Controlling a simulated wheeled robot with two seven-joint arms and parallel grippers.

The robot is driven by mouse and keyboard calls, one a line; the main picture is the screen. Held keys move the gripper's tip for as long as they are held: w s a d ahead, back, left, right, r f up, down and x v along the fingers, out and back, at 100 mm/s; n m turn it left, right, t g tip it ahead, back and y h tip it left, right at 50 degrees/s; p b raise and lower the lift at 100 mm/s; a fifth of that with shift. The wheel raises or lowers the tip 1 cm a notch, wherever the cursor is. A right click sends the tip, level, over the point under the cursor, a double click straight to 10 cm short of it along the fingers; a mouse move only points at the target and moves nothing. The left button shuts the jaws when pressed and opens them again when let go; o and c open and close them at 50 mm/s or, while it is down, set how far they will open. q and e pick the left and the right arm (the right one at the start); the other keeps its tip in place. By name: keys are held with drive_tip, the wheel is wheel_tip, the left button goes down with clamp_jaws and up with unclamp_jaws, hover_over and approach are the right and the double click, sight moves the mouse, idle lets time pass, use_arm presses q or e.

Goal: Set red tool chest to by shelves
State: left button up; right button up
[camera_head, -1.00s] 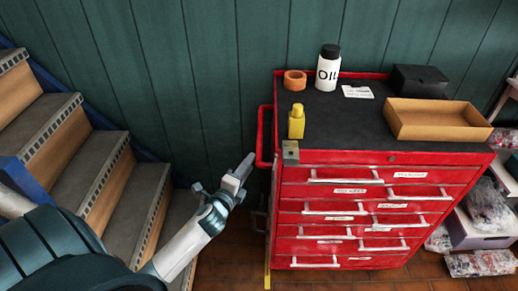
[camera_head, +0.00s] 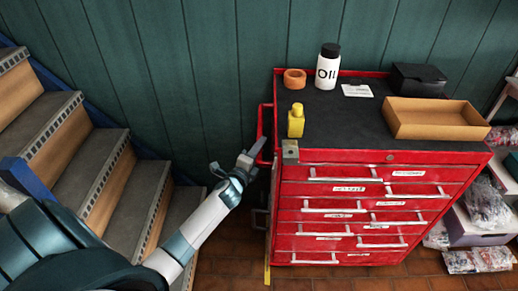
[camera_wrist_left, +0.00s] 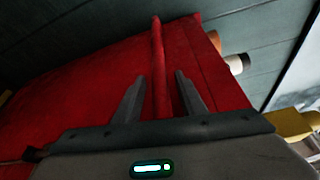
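The red tool chest (camera_head: 375,215) stands against the green plank wall, with several drawers facing front and a black top. A red side handle (camera_head: 265,135) sticks out from its left side. My left gripper (camera_head: 254,150) is at this handle. In the left wrist view the gripper (camera_wrist_left: 157,95) is open, with the handle bar (camera_wrist_left: 158,60) running between its two fingers and a gap on both sides. The chest's red side (camera_wrist_left: 80,95) fills much of that view. My right gripper is not in view.
On the chest top stand an oil bottle (camera_head: 328,68), a yellow bottle (camera_head: 296,121), an orange ring (camera_head: 294,78), a black box (camera_head: 419,80) and an open tan tray (camera_head: 437,119). Stairs (camera_head: 95,165) rise at left. Shelves with wrapped goods (camera_head: 485,202) are at right.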

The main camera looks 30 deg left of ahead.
use_arm(q)
clamp_jaws()
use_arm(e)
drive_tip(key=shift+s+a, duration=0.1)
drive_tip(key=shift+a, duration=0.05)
use_arm(q)
drive_tip(key=shift+d, duration=0.15)
